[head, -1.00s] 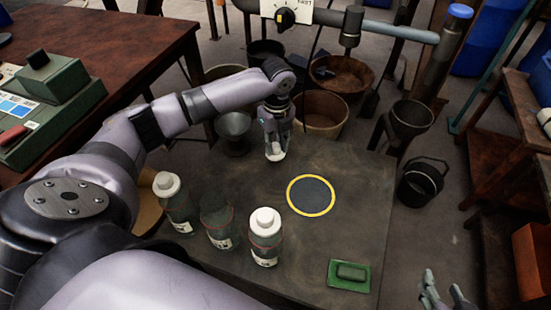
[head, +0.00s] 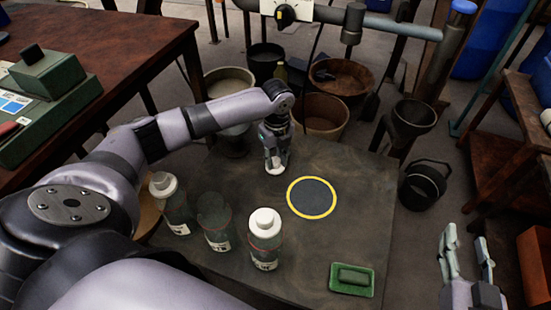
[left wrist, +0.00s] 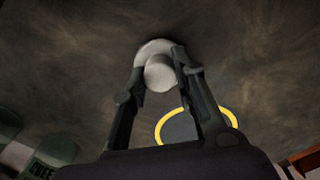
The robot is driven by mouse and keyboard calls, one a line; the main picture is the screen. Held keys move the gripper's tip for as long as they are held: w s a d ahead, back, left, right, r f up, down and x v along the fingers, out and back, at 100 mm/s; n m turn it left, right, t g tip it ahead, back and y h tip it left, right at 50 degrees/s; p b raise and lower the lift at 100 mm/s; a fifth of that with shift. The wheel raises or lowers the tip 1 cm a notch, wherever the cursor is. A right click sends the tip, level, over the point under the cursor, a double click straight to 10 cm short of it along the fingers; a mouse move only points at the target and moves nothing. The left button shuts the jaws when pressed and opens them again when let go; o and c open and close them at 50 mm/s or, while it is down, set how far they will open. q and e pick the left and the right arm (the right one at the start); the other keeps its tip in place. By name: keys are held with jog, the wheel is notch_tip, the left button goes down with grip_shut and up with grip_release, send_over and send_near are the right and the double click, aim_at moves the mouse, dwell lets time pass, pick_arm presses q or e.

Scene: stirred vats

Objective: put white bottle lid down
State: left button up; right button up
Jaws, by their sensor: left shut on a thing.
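The white lid (head: 275,170) is between the fingertips of my left gripper (head: 275,160), which is shut on it, low over the back of the dark table (head: 350,165). In the left wrist view the lid (left wrist: 158,70) shows between the two fingers. I cannot tell whether it touches the table. A bottle without a lid (head: 216,222) stands near the front edge, between a white-capped bottle on its left (head: 175,212) and another on its right (head: 265,245). My right gripper (head: 467,233) is open and empty, right of the table.
A yellow-ringed dark disc (head: 311,198) lies on the table right of the lid. A green dish with a green block (head: 351,279) is at the front right. Buckets and vats (head: 321,115) stand behind the table. The table's right side is mostly clear.

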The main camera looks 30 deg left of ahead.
aim_at(276, 160)
pick_arm(q)
jog(key=shift+f, duration=0.1)
pick_arm(e)
jog(key=shift+f, duration=0.15)
pick_arm(q)
jog(key=o, duration=0.8)
jog(key=shift+o, duration=0.2)
pick_arm(e)
jog(key=shift+f, duration=0.1)
pick_arm(q)
jog(key=shift+r, duration=0.2)
notch_tip(276, 160, up, 6)
jog(key=shift+w+f+p, duration=0.1)
jog(key=shift+f+p, duration=0.05)
jog(key=shift+p, duration=1)
notch_tip(276, 160, up, 6)
jog(key=p, duration=0.2)
pick_arm(e)
jog(key=s+d+f+g+h, duration=0.1)
jog(key=s+d+f+g, duration=0.2)
jog(key=s+f+g, duration=0.2)
jog(key=s+d+f+g+h, duration=0.2)
jog(key=s+f+g, duration=0.4)
jog(key=s, duration=0.4)
jog(key=shift+d+f+m+g, duration=0.3)
jog(key=shift+d+f, duration=0.15)
jog(key=shift+f, duration=0.4)
